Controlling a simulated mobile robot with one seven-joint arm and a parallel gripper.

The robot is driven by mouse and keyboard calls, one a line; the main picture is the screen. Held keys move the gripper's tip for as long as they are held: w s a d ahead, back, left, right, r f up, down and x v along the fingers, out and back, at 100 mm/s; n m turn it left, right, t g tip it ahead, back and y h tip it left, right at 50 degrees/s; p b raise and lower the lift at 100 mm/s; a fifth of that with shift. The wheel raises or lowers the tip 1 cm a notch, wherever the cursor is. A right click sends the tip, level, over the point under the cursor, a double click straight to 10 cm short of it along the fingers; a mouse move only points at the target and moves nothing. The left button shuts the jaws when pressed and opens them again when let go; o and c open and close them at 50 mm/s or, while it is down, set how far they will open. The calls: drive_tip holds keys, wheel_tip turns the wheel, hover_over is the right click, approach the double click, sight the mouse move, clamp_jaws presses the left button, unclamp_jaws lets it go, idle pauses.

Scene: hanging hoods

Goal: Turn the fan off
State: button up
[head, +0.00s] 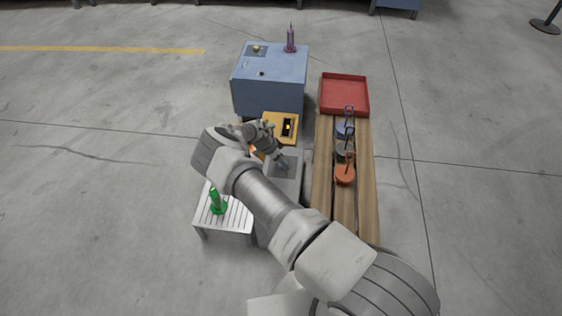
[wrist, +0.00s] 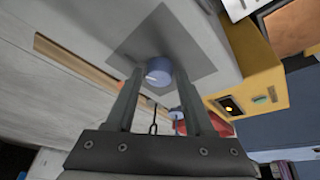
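A yellow box (head: 272,123) stands in front of the blue cabinet. Its black panel (head: 288,127) has a small lit yellow light, which also glows in the wrist view (wrist: 229,108). A grey block with a dark square plate (head: 290,169) stands just in front of it. In the wrist view a short blue cylinder (wrist: 159,71) sits at the dark plate (wrist: 185,45). My gripper (wrist: 160,80) is open, with one finger on each side of the cylinder; I cannot tell if they touch it. In the head view my gripper (head: 277,160) is over the block, partly hidden by my arm.
A blue cabinet (head: 270,85) with a bottle (head: 290,39) on top stands behind. A wooden bench (head: 363,200) at right holds a red tray (head: 344,92) and hooked discs (head: 345,176). A green bottle (head: 217,202) stands on a slatted table (head: 238,219).

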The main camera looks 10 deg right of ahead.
clamp_jaws()
